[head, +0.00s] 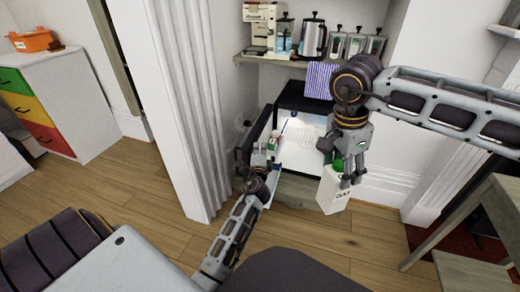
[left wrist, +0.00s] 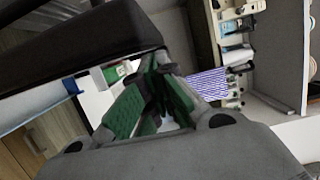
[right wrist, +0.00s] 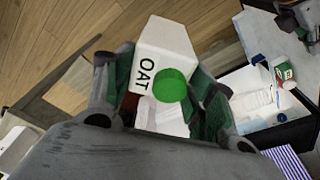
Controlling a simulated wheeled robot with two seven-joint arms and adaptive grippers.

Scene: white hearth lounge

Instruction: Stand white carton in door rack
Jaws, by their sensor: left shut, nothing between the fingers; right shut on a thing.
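The white carton (head: 334,192) has a green cap and the letters OAT. My right gripper (head: 347,178) is shut on it and holds it in front of the small dark fridge (head: 292,104), roughly upright in the head view. The right wrist view shows the carton (right wrist: 165,48) between the fingers, cap toward the camera. My left gripper (head: 257,170) is shut and empty beside the opened fridge door (head: 262,128). In the left wrist view its green-padded fingers (left wrist: 155,100) are together. The door rack is mostly hidden behind the left gripper.
A small white, red and green container (head: 274,143) is at the door side; it also shows in the right wrist view (right wrist: 284,71). A shelf (head: 300,62) above holds a coffee machine, kettle and canisters. A striped cloth (head: 319,80) hangs below. A wooden table (head: 470,190) stands right.

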